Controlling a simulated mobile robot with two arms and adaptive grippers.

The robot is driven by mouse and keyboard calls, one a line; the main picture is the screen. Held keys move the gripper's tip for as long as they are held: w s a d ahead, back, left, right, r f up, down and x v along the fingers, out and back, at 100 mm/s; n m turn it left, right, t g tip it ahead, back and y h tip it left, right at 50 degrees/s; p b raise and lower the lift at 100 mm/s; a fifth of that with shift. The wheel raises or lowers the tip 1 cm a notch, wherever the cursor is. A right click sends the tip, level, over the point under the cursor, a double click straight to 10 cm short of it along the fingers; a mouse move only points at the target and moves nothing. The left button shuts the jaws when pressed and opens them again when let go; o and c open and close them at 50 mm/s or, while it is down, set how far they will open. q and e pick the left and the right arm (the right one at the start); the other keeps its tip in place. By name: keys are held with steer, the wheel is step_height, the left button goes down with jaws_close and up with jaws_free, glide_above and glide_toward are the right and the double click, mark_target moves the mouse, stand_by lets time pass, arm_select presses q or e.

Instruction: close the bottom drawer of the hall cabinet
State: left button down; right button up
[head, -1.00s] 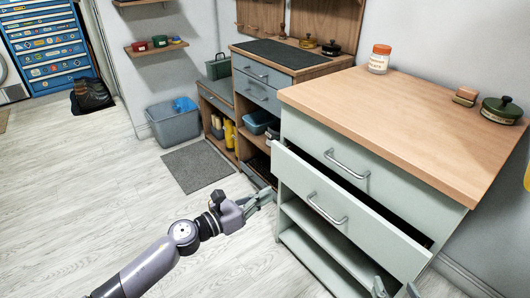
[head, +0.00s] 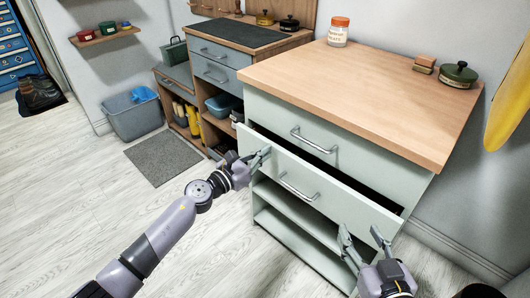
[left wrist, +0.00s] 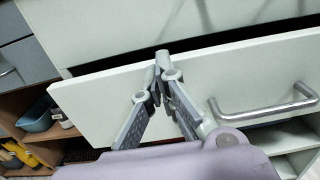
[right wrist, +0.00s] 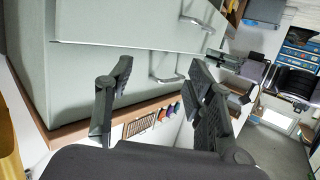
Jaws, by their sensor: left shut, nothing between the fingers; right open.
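The hall cabinet (head: 340,112) is pale green with a wooden top. Its bottom drawer (head: 350,205) is pulled out, with a dark gap above its front panel and a metal bar handle (head: 297,187). My left gripper (head: 265,152) is shut and empty at the left part of that drawer's front. In the left wrist view its closed tips (left wrist: 161,58) overlap the drawer front (left wrist: 245,75), left of the handle (left wrist: 265,107); contact is unclear. My right gripper (head: 361,234) is open and empty near the drawer's lower right end. Its spread fingers (right wrist: 160,67) show in the right wrist view.
The cabinet's upper drawer (head: 320,125) looks shut. Open shelves (head: 300,218) lie below the bottom drawer. A jar (head: 338,32) and a green pot (head: 458,75) stand on top.

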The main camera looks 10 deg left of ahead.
arm_select(q)
steer(key=shift+w+d, duration=0.3)
steer(key=shift+w, duration=0.1)
arm_select(e)
steer(key=shift+w+a+r+t, duration=0.1)
steer(key=shift+w+r+t, duration=0.05)
steer(key=shift+r+t, duration=0.2)
arm_select(q)
steer(key=b+x, duration=0.1)
steer(key=x, duration=0.1)
steer(key=shift+w+d, duration=0.15)
steer(key=shift+w, duration=0.1)
arm_select(e)
steer(key=r, duration=0.1)
steer(key=r+t, duration=0.2)
steer(key=r, duration=0.1)
steer(key=shift+w+a+y, duration=0.3)
steer(key=shift+w+a, duration=0.05)
steer(key=shift+a, duration=0.05)
